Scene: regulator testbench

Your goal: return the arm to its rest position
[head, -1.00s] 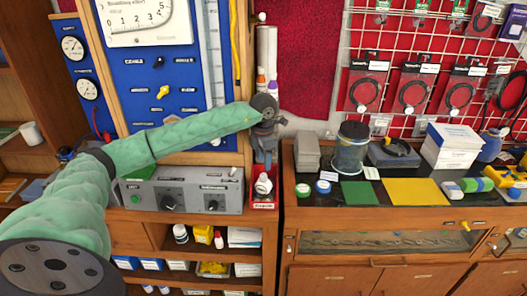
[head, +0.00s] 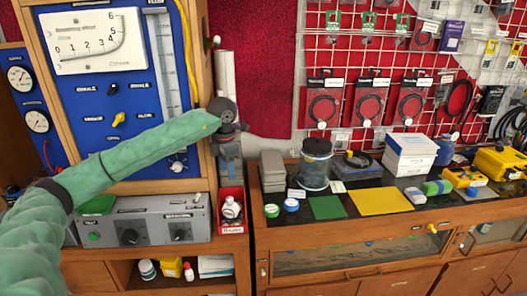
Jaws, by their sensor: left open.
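My left arm, in a green padded sleeve, comes in from the left and reaches across the blue gauge panel (head: 65,100). It ends in a dark wrist joint with my grey left gripper (head: 231,178) hanging below it. The gripper points down, above a small red tray (head: 233,222) that holds a white bottle (head: 231,207). The jaws are open and I see nothing held in them. The fingertips are small and hard to make out. My right gripper is not in view.
A grey control box (head: 150,222) stands below the panel. On the right bench are a dark-lidded glass jar (head: 315,165), a green mat (head: 327,207), a yellow mat (head: 380,201) and stacked white boxes (head: 410,150). Wire racks hang behind. The front of the mats is clear.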

